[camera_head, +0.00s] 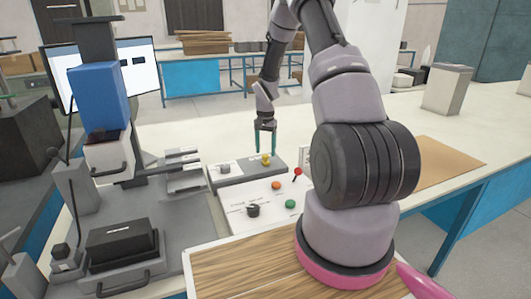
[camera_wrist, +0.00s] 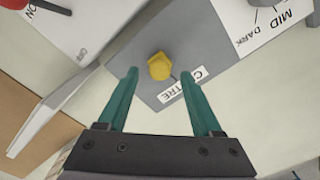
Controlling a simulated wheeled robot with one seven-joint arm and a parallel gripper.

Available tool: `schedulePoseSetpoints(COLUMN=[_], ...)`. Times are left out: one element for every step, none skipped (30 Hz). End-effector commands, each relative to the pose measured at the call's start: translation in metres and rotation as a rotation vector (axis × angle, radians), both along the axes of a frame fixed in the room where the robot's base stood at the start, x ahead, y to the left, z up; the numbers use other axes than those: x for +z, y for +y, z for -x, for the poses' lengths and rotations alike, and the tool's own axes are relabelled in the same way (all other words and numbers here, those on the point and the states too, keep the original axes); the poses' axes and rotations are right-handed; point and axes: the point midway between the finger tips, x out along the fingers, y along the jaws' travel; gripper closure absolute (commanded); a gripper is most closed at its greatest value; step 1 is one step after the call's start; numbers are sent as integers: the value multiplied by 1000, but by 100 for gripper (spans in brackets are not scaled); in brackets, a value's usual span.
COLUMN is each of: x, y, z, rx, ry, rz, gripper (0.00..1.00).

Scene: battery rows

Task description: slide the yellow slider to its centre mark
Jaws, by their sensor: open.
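The yellow slider (camera_wrist: 160,66) is a small knob on a grey panel (camera_wrist: 215,62) on the bench. A white label (camera_wrist: 184,86) reading CENTRE lies close beside it in the wrist view, with a short thin line towards the knob. I cannot tell whether the knob is exactly on the mark. My gripper (camera_wrist: 160,74) is open, with its teal fingertips on either side of the knob in that view and gaps on both sides. In the head view my gripper (camera_head: 266,151) points down over the yellow slider (camera_head: 266,160). Its slot is not clear.
A white panel with an orange button (camera_head: 276,185), a green button (camera_head: 290,204) and a black knob (camera_head: 253,210) lies nearer. A red-tipped lever (camera_head: 297,171) stands right of the slider. A grey knob (camera_head: 224,168) is to its left. Equipment (camera_head: 103,165) crowds the left.

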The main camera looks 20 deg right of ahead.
Motion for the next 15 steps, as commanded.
schedulePoseSetpoints(x=[12,18,26,33,39,47,53,59,65,70,74,79,82,84,87], y=[0,0,0,0,0,0,0,0,0,0,0,0,0,0,0], z=[-1,-1,-1,-1,-1,-1,-1,-1,-1,-1,-1,-1,-1,-1,0], rx=[1,0,-1,0,0,0,0,1,1,1,1,1,2,2,1], ry=[-5,-5,-6,-5,-5,-6,-5,-6,-4,-5,-5,-4,-3,-3,-2], rz=[1,1,1,1,1,1,1,1,0,1,1,1,0,0,1], gripper=[33,33,33,33,33,33,33,33,33,33,33,33,33,33,33])
